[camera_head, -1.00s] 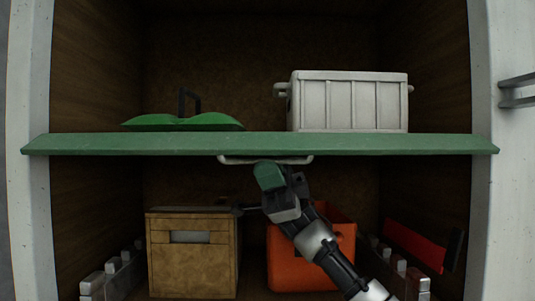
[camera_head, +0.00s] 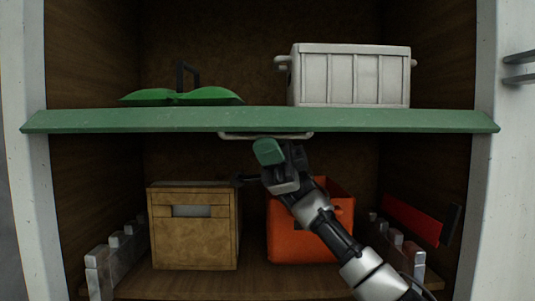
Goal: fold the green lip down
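The green lip (camera_head: 180,121) runs across the full width of the truck opening, along the front of the upper shelf. A pale handle bar (camera_head: 240,136) hangs under its middle. My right gripper (camera_head: 266,151) is just below the right part of this handle, its green-tipped end pointing up at it. The gripper covers part of the space under the handle, and I cannot tell whether it touches the bar or whether its fingers are open. My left gripper is not in view.
On the upper shelf sit a white crate (camera_head: 352,78) and a green dish-like thing with a dark handle (camera_head: 182,97). Below are a wooden box (camera_head: 193,240) and an orange crate (camera_head: 295,238) behind my arm. A red bar (camera_head: 412,219) leans at the right.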

